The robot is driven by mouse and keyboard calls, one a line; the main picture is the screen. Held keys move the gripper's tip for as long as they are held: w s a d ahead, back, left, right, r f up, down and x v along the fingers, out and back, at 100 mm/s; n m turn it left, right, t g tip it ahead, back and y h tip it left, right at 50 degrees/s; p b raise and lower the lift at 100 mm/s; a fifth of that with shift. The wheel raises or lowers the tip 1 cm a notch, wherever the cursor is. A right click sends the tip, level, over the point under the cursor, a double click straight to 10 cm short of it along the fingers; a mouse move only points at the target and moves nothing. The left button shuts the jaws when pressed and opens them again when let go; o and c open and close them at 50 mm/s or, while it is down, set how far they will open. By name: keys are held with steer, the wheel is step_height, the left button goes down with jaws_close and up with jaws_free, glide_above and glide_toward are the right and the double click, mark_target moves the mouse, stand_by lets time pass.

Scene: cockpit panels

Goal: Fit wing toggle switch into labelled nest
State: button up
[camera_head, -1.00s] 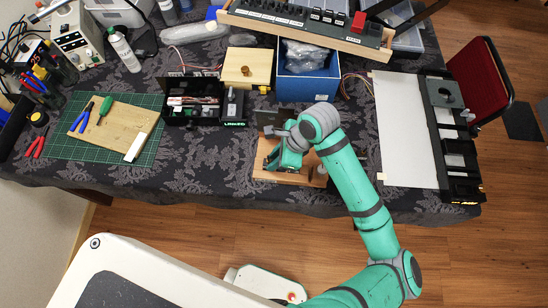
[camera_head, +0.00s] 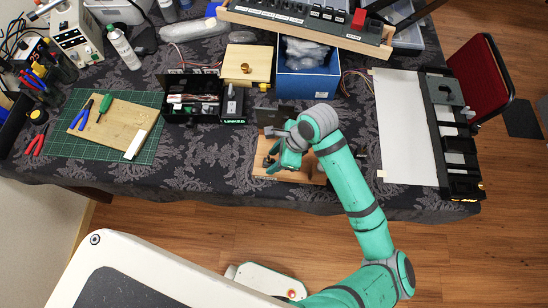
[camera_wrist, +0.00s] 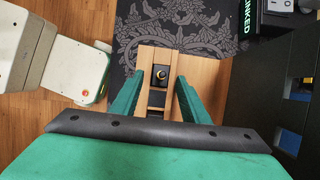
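A small black square piece with a yellowish ring (camera_wrist: 161,76) sits on the wooden stand (camera_wrist: 182,62) in the wrist view. It may be the wing toggle switch, but it is too small to be sure. In the head view the stand (camera_head: 313,177) lies at the table's front edge, partly hidden by my arm. My gripper (camera_head: 271,169) is low over the stand's left part. In the wrist view my gripper (camera_wrist: 157,85) is open, its two green fingers apart on either side of the stand's middle, with nothing clamped. I cannot tell which place is the labelled nest.
A labelled switch rack (camera_head: 300,28) stands at the back. A blue bin (camera_head: 308,84), a black box marked LINKED (camera_head: 232,104) and a wooden block with a brass knob (camera_head: 236,76) stand behind the stand. A dark panel (camera_head: 455,150) and white sheet (camera_head: 403,130) lie right.

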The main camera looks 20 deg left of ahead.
steer(key=shift+r, duration=0.1)
steer(key=v, duration=1)
steer(key=shift+r, duration=0.3)
steer(key=shift+d, duration=0.15)
